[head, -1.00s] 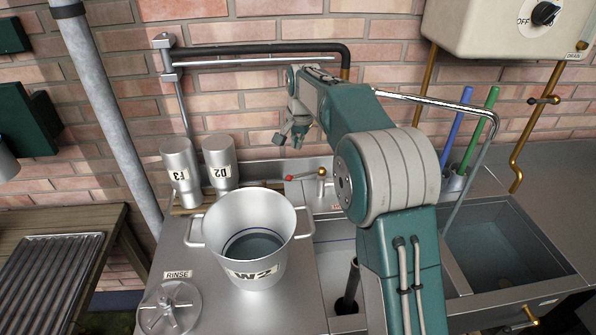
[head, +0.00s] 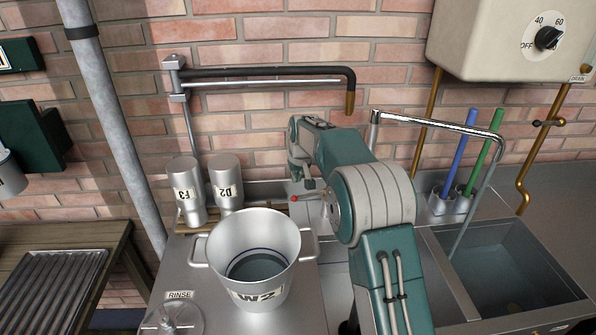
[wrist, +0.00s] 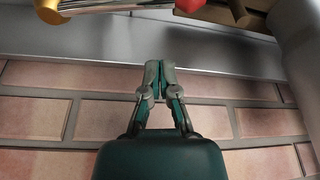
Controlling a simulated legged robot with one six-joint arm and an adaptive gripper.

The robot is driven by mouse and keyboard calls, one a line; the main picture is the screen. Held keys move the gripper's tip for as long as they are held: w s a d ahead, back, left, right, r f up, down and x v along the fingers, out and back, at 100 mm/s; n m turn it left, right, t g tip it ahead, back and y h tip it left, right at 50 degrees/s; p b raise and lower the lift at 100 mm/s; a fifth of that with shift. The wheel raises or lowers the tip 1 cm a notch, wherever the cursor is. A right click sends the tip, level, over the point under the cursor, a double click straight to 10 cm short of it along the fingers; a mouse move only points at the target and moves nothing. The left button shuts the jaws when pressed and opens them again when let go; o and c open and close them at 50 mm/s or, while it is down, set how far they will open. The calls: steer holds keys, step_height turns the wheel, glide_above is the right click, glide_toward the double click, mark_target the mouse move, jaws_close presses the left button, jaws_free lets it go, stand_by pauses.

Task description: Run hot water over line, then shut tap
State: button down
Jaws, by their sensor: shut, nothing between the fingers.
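My gripper (head: 304,182) is shut and empty, low in front of the brick wall, close to the red-knobbed tap lever (head: 295,198). The wrist view shows the two fingertips (wrist: 160,68) together, with the red knob (wrist: 190,4) and a brass part (wrist: 50,10) at the top edge, apart from the fingers. My arm hides part of the tap. A black line (head: 260,72) with a brass end (head: 350,102) runs along the wall. A chrome spout (head: 440,124) arches beside the right sink (head: 510,265).
A metal pail marked W2 (head: 283,250) with liquid inside stands left of my arm. Canisters F3 (head: 184,195) and D2 (head: 226,185) stand behind it. A heater (head: 480,40) with a dial (head: 548,38) hangs upper right. Blue (head: 460,150) and green (head: 487,150) handles stand near the sink.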

steer(key=x, duration=0.4)
steer(key=shift+f, duration=0.1)
steer(key=shift+s+d+r, duration=0.15)
steer(key=shift+s, duration=0.5)
steer(key=shift+s+d+r, duration=0.15)
steer(key=shift+s, duration=0.5)
steer(key=shift+s+d+r, duration=0.15)
steer(key=shift+s+d, duration=0.05)
steer(key=shift+s, duration=0.45)
steer(key=shift+s+n, duration=0.4)
steer(key=shift+n, duration=0.2)
steer(key=s+d+n+g+y, duration=0.2)
steer(key=s+d+n, duration=0.4)
steer(key=n, duration=0.6)
steer(key=shift+s+n+g+y, duration=0.25)
steer(key=shift+n+g+y, duration=0.15)
steer(key=shift+g, duration=0.1)
steer(key=shift+d, duration=0.25)
